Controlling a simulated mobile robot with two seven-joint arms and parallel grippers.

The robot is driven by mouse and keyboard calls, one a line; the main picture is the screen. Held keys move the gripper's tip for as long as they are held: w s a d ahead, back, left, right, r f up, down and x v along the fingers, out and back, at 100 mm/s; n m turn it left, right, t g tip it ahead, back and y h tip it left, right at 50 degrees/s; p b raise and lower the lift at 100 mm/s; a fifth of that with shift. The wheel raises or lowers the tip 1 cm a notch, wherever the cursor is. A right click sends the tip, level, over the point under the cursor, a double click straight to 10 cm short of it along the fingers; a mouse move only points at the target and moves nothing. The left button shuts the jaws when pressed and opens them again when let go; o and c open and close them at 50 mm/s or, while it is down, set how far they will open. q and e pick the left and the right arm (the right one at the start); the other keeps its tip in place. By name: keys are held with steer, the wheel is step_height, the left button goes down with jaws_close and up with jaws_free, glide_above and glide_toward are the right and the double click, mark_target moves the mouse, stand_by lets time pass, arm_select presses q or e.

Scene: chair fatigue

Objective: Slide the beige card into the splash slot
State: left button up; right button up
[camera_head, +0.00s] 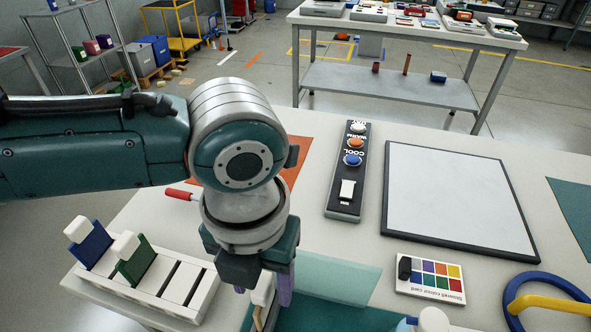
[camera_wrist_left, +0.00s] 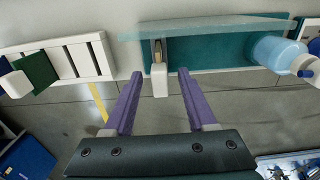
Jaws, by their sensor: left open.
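My left gripper (camera_head: 262,290) is open and points down at the table's front edge. In the left wrist view its purple fingertips (camera_wrist_left: 160,73) stand apart on either side of a white tab (camera_wrist_left: 160,82). The tab belongs to a thin, upright beige piece (camera_wrist_left: 158,50), which appears to be the beige card, at the left end of a teal tray (camera_wrist_left: 205,52). In the head view the gripper partly hides this card (camera_head: 258,318). A white slotted rack (camera_head: 205,300) to the left holds a blue card (camera_head: 91,246) and a green card (camera_head: 139,267). No splash label is readable.
A clear panel (camera_head: 335,275) stands along the teal tray. A pale blue bottle (camera_wrist_left: 278,52) is at the tray's right. A colour card (camera_head: 431,279), framed white board (camera_head: 455,205) and button panel (camera_head: 346,190) lie farther right. A red-handled tool (camera_head: 180,194) lies behind the rack.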

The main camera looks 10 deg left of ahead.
arm_select(q)
step_height(320, 180, up, 10)
steer(key=shift+f+p, duration=0.1)
steer(key=shift+p, duration=0.25)
